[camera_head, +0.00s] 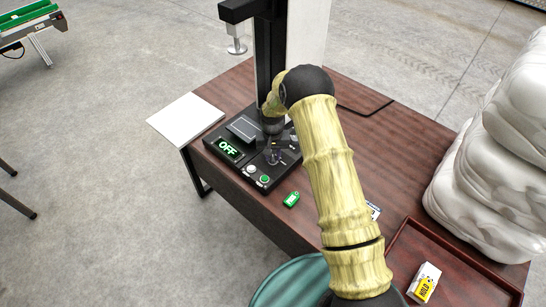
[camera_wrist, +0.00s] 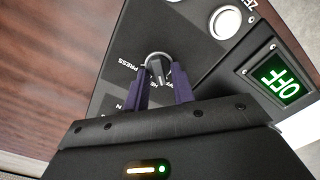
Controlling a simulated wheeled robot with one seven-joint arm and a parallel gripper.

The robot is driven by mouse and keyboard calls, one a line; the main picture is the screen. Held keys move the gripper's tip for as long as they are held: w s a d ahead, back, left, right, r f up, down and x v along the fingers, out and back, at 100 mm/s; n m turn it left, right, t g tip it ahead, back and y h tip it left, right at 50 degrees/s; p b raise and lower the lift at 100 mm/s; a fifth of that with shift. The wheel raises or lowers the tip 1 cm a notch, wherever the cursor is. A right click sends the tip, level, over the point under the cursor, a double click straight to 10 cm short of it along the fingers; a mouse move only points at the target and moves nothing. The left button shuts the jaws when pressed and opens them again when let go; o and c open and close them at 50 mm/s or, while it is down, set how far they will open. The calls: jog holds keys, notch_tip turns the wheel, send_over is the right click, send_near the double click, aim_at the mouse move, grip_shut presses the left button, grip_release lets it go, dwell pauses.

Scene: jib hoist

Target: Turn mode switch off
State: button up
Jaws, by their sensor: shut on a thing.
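The mode switch (camera_wrist: 158,68) is a round dark knob with a grey pointer on a black control panel (camera_head: 228,167). In the wrist view, my gripper (camera_wrist: 163,80) has its two purple fingers on either side of the knob and is shut on it. In the head view, my gripper (camera_head: 276,150) is over the panel and mostly hides the switch. A small display (camera_head: 228,148) on the panel reads OFF in green; it also shows in the wrist view (camera_wrist: 279,78). Labels beside the knob include PRESS.
A white button (camera_head: 250,169) and a green-lit button (camera_head: 265,180) sit on the panel. A green tag (camera_head: 291,199) lies on the wooden table (camera_head: 385,160). A tray (camera_head: 450,262) holds a yellow-labelled box (camera_head: 424,283). White sacks (camera_head: 500,160) stand right. A black column (camera_head: 270,50) rises behind.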

aim_at(272, 157)
jog(key=shift+a+n+b, duration=0.1)
jog(key=shift+n+b, duration=0.3)
jog(key=shift+n, duration=1.1)
jog(key=o, duration=1)
jog(key=shift+r, duration=0.15)
notch_tip(272, 157, up, 17)
jog(key=shift+r+b, duration=0.1)
jog(key=shift+b, duration=0.9)
